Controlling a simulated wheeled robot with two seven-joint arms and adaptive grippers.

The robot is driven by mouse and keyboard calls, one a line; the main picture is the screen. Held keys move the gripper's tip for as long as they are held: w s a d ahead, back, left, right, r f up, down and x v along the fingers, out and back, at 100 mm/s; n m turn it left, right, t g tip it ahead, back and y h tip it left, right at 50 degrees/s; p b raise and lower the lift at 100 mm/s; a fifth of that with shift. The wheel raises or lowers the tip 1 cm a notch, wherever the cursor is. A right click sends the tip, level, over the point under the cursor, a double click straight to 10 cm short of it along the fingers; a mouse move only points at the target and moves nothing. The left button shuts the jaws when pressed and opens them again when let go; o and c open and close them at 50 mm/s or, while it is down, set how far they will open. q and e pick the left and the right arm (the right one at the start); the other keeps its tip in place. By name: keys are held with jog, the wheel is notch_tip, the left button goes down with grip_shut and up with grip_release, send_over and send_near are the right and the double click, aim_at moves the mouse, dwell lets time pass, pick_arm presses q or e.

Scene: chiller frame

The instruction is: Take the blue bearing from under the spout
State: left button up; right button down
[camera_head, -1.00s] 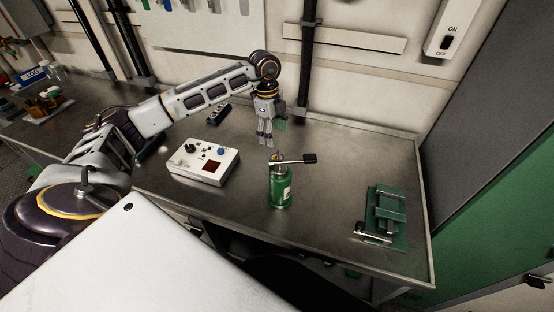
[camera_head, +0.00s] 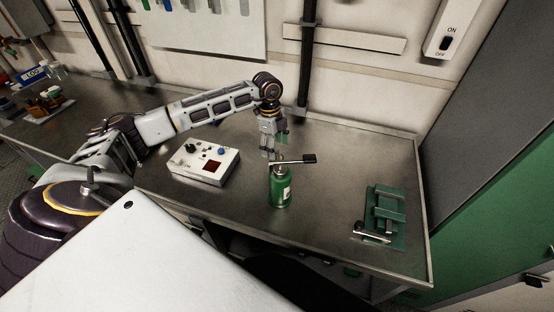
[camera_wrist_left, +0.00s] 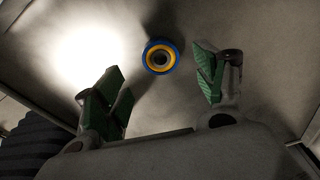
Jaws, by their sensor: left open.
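The blue bearing (camera_wrist_left: 148,60), a ring with a yellow inner band and a dark centre, lies on the grey surface in the left wrist view. I cannot make it out in the head view. My left gripper (camera_head: 272,150) is open and empty, pointing down just behind the green bottle (camera_head: 281,188). In the wrist view its green-padded fingers (camera_wrist_left: 160,76) stand either side of the bearing, without visible contact. The bottle has a bar-like top part with a black end (camera_head: 309,158). Whether this is the spout, I cannot tell. My right gripper is out of view.
A white control box (camera_head: 190,172) with knobs stands left of the bottle. A green vise-like fixture (camera_head: 388,214) sits at the right. The metal bench (camera_head: 335,205) is clear between bottle and fixture. A dark vertical pipe (camera_head: 306,65) runs behind the gripper.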

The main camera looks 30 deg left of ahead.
pick_arm(q)
jog(key=shift+w+d+f+p, duration=0.1)
jog(key=shift+f+p, duration=0.45)
jog(key=shift+f, duration=1.8)
jog(key=shift+c, duration=0.4)
jog(key=c, duration=1.2)
jog(key=shift+r+b, duration=0.7)
jog(key=shift+r, duration=4.35)
